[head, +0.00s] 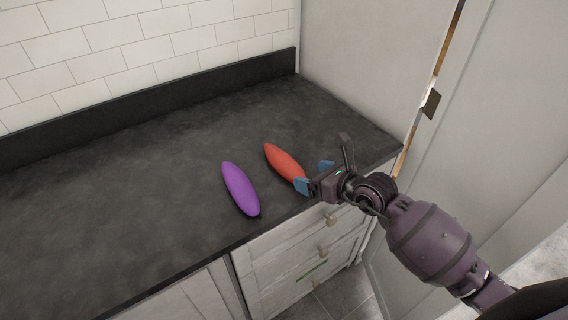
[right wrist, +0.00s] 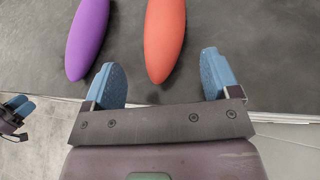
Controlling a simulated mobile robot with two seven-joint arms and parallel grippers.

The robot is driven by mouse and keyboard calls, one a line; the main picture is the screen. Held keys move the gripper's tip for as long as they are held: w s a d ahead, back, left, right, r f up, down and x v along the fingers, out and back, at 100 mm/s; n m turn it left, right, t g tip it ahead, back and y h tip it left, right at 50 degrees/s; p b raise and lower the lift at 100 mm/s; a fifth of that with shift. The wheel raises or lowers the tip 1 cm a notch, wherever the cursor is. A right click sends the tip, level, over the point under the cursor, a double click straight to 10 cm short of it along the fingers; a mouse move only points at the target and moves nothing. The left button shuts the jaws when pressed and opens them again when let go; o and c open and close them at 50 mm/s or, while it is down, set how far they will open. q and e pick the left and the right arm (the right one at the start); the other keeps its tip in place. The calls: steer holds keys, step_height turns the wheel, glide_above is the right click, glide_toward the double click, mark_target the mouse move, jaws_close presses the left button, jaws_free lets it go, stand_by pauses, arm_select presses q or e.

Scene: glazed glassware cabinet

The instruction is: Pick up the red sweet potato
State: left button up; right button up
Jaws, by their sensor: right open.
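The red sweet potato (head: 284,161) lies on the dark countertop near its front right part. It also shows at the top middle of the right wrist view (right wrist: 164,38), its far end cut off. My right gripper (head: 314,177) is open at the near end of the red sweet potato. In the right wrist view, that near end lies between the two blue fingers (right wrist: 160,72), with a gap on each side. My left gripper (right wrist: 14,110) shows small at the left edge of the right wrist view, away from the counter; its opening is unclear.
A purple sweet potato-like object (head: 240,188) lies on the countertop (head: 130,190), left of the red one. Drawers with knobs (head: 290,262) sit below the front edge. A pale side panel (head: 350,65) stands at the right. The counter's left part is clear.

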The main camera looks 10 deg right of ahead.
mark_target(299, 170)
steer(key=shift+x, duration=0.8)
steer(key=shift+f+x, duration=0.2)
steer(key=shift+x, duration=1.95)
steer(key=shift+d, duration=0.2)
steer(key=shift+c, duration=0.3)
steer(key=c, duration=1.1)
steer(key=shift+r, duration=0.15)
